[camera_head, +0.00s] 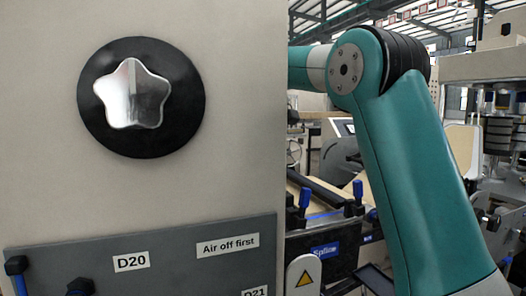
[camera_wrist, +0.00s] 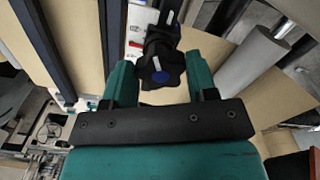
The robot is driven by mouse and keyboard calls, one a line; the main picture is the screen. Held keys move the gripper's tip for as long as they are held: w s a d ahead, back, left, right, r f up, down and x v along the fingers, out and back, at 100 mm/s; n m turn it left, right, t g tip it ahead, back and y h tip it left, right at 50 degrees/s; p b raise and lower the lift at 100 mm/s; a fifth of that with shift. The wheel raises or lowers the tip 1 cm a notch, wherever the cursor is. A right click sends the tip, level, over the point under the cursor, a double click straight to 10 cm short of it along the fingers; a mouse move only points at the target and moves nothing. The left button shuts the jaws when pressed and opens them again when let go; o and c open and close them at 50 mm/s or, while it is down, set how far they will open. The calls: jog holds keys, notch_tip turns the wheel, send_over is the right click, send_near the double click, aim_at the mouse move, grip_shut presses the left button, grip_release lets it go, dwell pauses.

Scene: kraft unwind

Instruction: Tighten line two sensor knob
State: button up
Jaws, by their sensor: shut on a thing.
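In the wrist view, a black lobed knob (camera_wrist: 160,70) with a blue centre cap and a white mark sits between my fingertips. My gripper (camera_wrist: 160,80) has two teal fingers, one on each side of the knob, shut on it. Behind the knob is a black part (camera_wrist: 163,36) with another white mark; where the two join is hard to see. No label on this knob is readable. In the head view, my teal arm reaches back and away, and my gripper and this knob are hidden.
A grey cylinder (camera_wrist: 251,58) lies right of my fingers, over tan sheet. A dark upright bar (camera_wrist: 112,35) stands close on the left. In the head view, a near panel (camera_head: 235,110) carries a silver star knob (camera_head: 131,94). Blue-handled clamps (camera_head: 304,198) stand by the splice table.

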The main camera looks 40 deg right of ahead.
jog(key=m, duration=0.1)
jog(key=m+p, duration=0.1)
jog(key=m, duration=0.2)
jog(key=shift+a+r+m+p, duration=0.1)
jog(key=shift+r+m+p, duration=0.2)
jog(key=shift+p, duration=0.1)
dwell(0.4)
jog(key=o, duration=0.8)
jog(key=shift+a, duration=0.1)
jog(key=shift+o, duration=0.6)
jog(key=shift+f, duration=0.15)
notch_tip(320, 180, up, 17)
jog(key=p, duration=1.8)
jog(key=shift+r, duration=0.2)
jog(key=shift+s, duration=0.1)
